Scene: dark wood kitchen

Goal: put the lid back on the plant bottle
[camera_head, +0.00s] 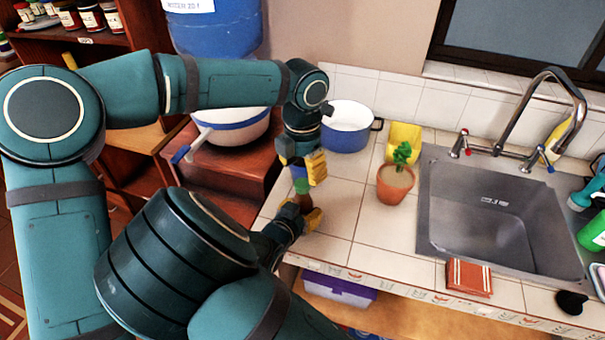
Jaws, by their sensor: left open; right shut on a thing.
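A small brown bottle (305,202) stands upright near the counter's left edge, mostly hidden by my grippers. A green part (302,186) shows at its top; I cannot tell whether it is the lid or the plant. My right gripper (302,210) is shut around the bottle from the front. My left gripper (301,174) points down just above the green part, with its yellow fingers open. I cannot tell whether its fingers touch the green part. No separate lid can be made out.
A potted plant (394,186) and a yellow object (404,138) stand to the right, before the sink (495,222). A blue-white pot (347,128) stands behind my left gripper. A brown packet (469,277) lies near the front edge. Tiles between bottle and potted plant are clear.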

